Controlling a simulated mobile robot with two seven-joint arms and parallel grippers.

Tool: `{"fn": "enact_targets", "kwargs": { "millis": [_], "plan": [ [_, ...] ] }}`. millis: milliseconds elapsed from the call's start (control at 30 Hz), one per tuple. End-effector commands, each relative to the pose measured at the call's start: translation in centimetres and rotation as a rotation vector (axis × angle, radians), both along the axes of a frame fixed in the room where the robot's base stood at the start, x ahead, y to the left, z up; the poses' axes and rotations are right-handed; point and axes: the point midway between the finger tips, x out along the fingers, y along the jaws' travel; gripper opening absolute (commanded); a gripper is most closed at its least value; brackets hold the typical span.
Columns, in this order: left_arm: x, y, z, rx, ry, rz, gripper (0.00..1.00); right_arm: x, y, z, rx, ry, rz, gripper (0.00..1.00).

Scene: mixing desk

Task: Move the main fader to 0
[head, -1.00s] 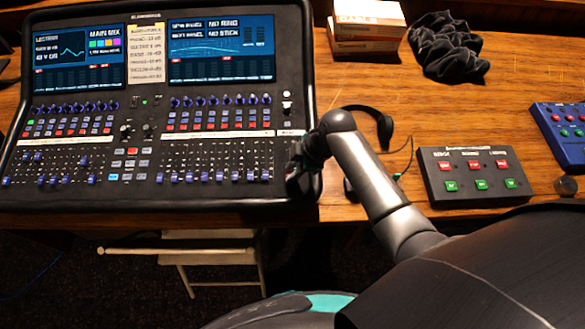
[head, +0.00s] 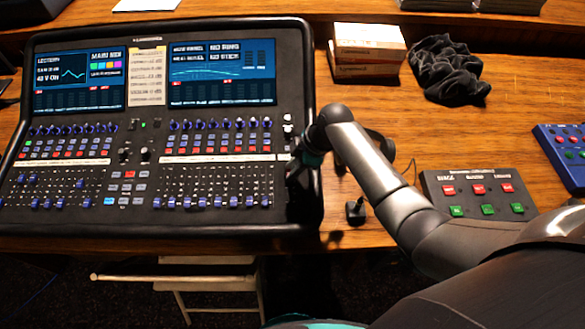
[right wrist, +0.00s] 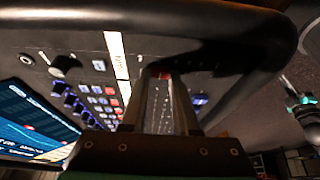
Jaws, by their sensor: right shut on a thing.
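The mixing desk (head: 140,223) fills the left of the head view, with rows of blue fader caps along its near part. My right gripper (head: 292,174) reaches down onto the desk's right end, beside the last blue fader column. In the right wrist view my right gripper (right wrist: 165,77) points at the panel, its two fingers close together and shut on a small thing. The main fader is not clearly seen; the gripper covers that spot. A small red patch shows at the fingertips. My left gripper is not in view.
A headset (head: 386,146) lies partly behind my right arm. A black box with red and green buttons (head: 432,186) and a blue box (head: 551,142) are to the right. White-orange boxes (head: 368,45) and dark cloth (head: 446,68) lie behind. Bare wood shows between.

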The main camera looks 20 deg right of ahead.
Motion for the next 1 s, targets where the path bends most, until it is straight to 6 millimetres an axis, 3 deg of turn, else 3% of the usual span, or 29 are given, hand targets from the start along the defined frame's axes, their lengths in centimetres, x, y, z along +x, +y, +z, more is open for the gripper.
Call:
{"fn": "enact_targets", "kwargs": {
  "millis": [33,300,667,1000],
  "plan": [
    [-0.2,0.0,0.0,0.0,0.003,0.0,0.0,0.0,0.0,0.0,-0.001,0.001,0.0,0.31],
    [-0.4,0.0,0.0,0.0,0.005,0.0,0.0,0.0,0.0,0.0,-0.001,-0.001,0.0,0.6],
    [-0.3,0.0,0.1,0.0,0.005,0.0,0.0,0.0,-0.3,0.7,-0.002,-0.003,0.0,0.6],
    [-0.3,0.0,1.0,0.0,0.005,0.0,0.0,-1.1,-2.2,5.7,-0.005,-0.005,0.001,0.6]
  ]
}}
